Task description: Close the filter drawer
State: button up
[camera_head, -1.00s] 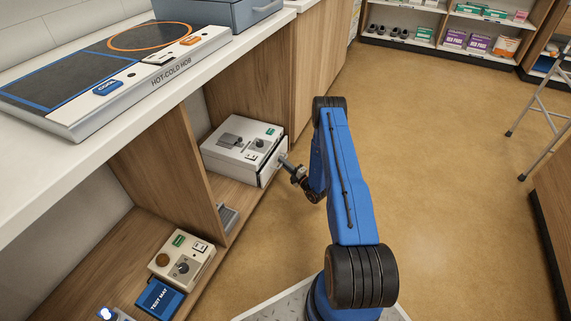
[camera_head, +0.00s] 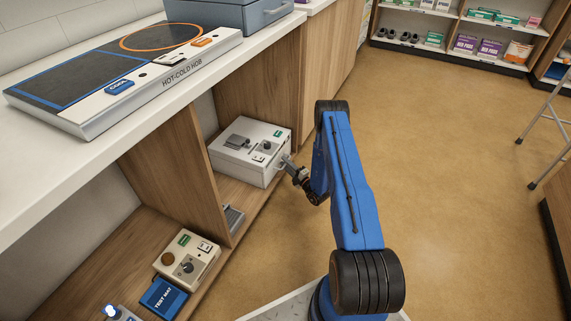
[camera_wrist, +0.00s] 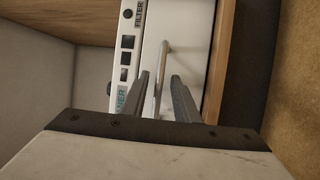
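The white unit (camera_head: 250,152) with the filter drawer stands in the open cabinet bay below the counter. Its drawer front (camera_wrist: 184,40) now looks flush with the unit, with no dark gap showing in the head view. A "FILTER" label (camera_wrist: 139,14) sits beside it in the wrist view. The drawer's grey bar handle (camera_wrist: 162,62) runs between my fingers. My gripper (camera_wrist: 159,76) is open around the handle, with space showing on its right side; contact with the left finger is unclear. In the head view my gripper (camera_head: 290,167) is at the drawer front.
Cabinet panels (camera_head: 178,175) flank the bay, and the counter edge (camera_head: 180,100) overhangs it. A small grey object (camera_head: 233,218) lies near the unit. A beige device (camera_head: 187,257) and blue test mat box (camera_head: 163,298) are in the lower left bay. Floor (camera_head: 440,170) is clear to the right.

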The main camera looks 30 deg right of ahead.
jog(key=v, duration=1.7)
jog(key=shift+r, duration=0.2)
jog(key=shift+d, duration=0.1)
